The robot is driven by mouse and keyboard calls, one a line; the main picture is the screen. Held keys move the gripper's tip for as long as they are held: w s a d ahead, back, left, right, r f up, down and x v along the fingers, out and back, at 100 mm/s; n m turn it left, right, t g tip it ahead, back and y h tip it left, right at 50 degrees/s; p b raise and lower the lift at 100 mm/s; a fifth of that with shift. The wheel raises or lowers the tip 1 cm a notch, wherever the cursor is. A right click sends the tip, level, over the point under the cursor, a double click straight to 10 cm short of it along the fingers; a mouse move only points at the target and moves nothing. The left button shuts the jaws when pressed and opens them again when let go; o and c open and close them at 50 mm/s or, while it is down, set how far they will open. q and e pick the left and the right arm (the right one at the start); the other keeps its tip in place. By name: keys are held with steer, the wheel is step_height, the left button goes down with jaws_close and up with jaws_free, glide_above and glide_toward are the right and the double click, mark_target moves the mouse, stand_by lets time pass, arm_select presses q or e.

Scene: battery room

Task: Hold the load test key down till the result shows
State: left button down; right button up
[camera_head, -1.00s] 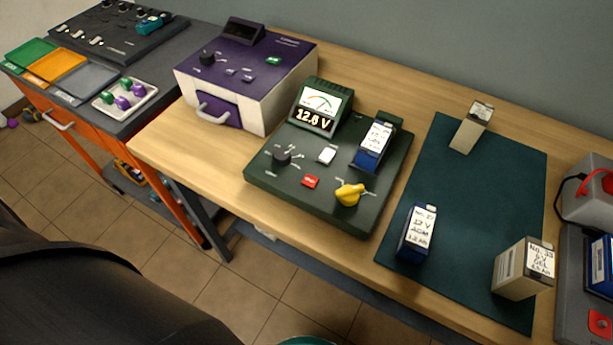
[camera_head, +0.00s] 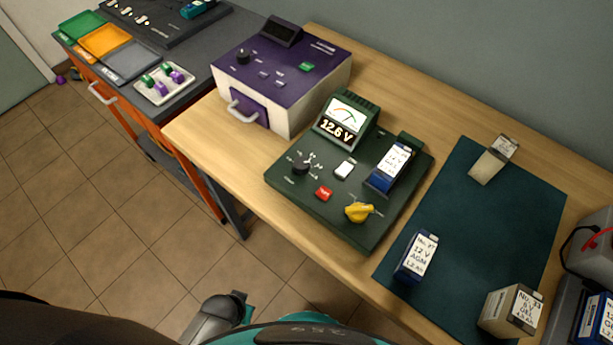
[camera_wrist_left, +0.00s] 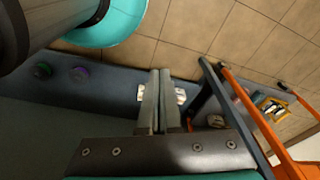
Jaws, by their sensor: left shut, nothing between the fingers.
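A dark green battery tester (camera_head: 330,208) stands on the wooden bench. Its screen (camera_head: 342,119) shows a gauge and 12.6 V. A blue battery (camera_head: 389,167) sits in the tester's holder. My left gripper (camera_wrist_left: 160,74) is shut and empty in the left wrist view, away from the tester. My right gripper is out of view.
A purple and white machine (camera_head: 280,75) stands left of the tester. A dark mat (camera_head: 470,235) on the right bears a blue battery (camera_head: 416,256) and two beige ones. A dark cart (camera_head: 190,85) with trays adjoins the bench. Tiled floor lies free in front.

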arm_select(q)
steer(key=w+d+r+m+t+p, duration=0.1)
steer(key=w+r+p, duration=0.3)
steer(key=r, duration=0.7)
steer(key=w+d+r+m+h+p, duration=0.1)
steer(key=w+d+r+p, duration=0.15)
steer(key=r, duration=0.75)
steer(key=w+d+r+t+p, duration=0.1)
steer(key=w+r+p, duration=0.3)
steer(key=r, duration=0.7)
steer(key=w+d+r+m+h+p, duration=0.1)
steer(key=w+d+r+m+h, duration=0.1)
steer(key=w+d+m, duration=0.3)
steer(key=w+d+r+m+t+h+p, duration=0.1)
steer(key=w+d+r+m+h+p, duration=0.1)
steer(key=m, duration=0.9)
steer(key=shift+w+d+r+h, duration=0.8)
steer(key=shift+w+d+h, duration=0.75)
steer(key=shift+d, duration=0.85)
steer(key=shift+w+y, duration=0.2)
steer(key=shift+y, duration=0.05)
